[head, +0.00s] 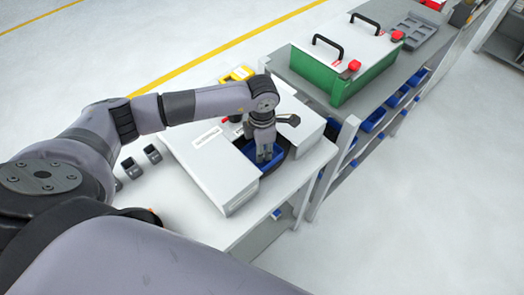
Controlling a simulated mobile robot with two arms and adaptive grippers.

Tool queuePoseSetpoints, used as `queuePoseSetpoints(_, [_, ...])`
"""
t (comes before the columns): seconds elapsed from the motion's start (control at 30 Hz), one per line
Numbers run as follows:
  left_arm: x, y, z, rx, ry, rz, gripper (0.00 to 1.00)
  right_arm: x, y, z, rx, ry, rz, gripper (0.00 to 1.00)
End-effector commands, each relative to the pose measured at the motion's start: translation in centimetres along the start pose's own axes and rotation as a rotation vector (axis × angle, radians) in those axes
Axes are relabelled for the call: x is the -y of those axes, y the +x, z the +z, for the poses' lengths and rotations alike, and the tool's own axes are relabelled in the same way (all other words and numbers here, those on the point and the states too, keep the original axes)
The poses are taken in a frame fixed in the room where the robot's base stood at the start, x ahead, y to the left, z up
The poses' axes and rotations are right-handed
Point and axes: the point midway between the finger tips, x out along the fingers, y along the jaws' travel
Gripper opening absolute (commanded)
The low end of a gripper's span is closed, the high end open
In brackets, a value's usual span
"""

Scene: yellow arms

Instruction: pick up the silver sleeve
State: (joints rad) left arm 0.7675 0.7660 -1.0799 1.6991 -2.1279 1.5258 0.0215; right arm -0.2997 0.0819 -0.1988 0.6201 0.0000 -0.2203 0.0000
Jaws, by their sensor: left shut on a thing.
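The silver sleeve cannot be made out clearly; the fingers and the bin walls hide what is held, which fits the sleeve in place. My right gripper is not in view.
A white box-like unit (208,160) stands left of the bin. Small dark grey holders (152,154) stand on the bench (180,214) at the left. A green crate (338,92) with a white lid and black handles stands beyond. Blue bins (373,120) fill the shelf below.

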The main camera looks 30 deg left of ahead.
Motion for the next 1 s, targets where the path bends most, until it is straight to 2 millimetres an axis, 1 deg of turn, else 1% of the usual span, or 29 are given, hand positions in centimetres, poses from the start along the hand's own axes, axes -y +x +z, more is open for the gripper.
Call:
queuePoseSetpoints(0.17, [-0.1,-1.6,0.1,0.004,0.0,0.003,0.0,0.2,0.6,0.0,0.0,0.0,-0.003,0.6])
queuePoseSetpoints(0.27, [-0.1,-3.2,0.1,0.005,0.0,0.004,0.0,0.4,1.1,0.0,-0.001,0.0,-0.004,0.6])
queuePoseSetpoints(0.37, [-0.1,-5.4,0.1,0.006,0.001,0.006,0.0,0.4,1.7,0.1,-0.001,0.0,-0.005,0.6])
queuePoseSetpoints(0.5, [-0.1,-9.0,0.1,0.007,0.001,0.007,0.0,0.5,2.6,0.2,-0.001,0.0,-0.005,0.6])
queuePoseSetpoints(0.7, [-0.1,-13.8,0.1,0.005,0.001,0.004,0.0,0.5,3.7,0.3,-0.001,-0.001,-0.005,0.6])
queuePoseSetpoints(0.8, [-0.1,-15.8,0.1,0.005,0.0,0.004,0.0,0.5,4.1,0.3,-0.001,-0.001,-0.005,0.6])
queuePoseSetpoints(1.0, [0.0,-18.5,0.1,0.004,0.0,0.002,0.0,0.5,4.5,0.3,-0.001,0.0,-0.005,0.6])
